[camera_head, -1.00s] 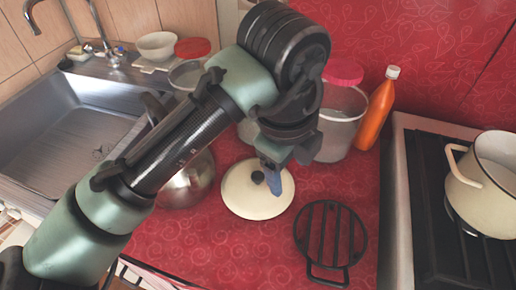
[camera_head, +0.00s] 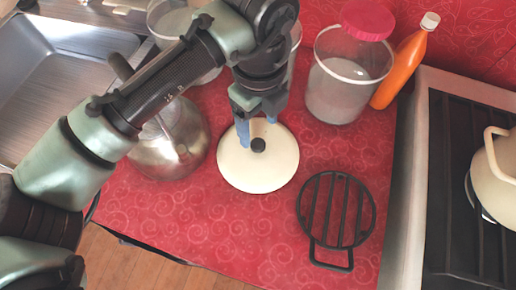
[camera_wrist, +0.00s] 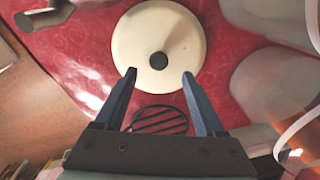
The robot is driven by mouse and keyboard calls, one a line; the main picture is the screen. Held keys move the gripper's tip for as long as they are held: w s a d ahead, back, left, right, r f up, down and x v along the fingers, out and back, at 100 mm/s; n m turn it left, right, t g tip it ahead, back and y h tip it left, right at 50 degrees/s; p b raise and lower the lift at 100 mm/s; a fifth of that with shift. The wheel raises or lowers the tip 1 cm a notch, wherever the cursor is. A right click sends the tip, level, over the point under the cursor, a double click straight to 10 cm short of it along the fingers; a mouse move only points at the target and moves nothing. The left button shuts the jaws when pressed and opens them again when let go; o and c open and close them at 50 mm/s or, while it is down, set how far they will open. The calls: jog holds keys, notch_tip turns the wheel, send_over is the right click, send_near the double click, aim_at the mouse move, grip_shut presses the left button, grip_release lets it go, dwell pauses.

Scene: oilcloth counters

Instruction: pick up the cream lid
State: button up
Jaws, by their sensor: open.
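The cream lid (camera_head: 272,172) lies flat on the red patterned counter in the head view. It is round with a small black knob (camera_head: 258,145) at its middle. The lid also shows in the wrist view (camera_wrist: 178,28), with the knob (camera_wrist: 158,61) beyond the fingertips. My gripper (camera_head: 257,134) is above the lid, close to the knob, with its blue fingers apart and nothing between them. In the wrist view my gripper (camera_wrist: 160,74) has its fingers spread wider than the knob. I cannot tell the exact height of the fingertips over the lid.
A metal pot (camera_head: 170,150) stands left of the lid, and a black grate (camera_head: 337,210) lies to its right. A jar with a pink lid (camera_head: 342,90) and an orange bottle (camera_head: 402,65) stand behind. The stove (camera_head: 455,150) is at right.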

aim_at(258, 144)
jog(key=shift+s+a+f+b, duration=0.1)
jog(key=shift+f+b, duration=0.3)
jog(key=shift+f, duration=2.4)
jog(key=shift+c, duration=0.4)
grip_shut()
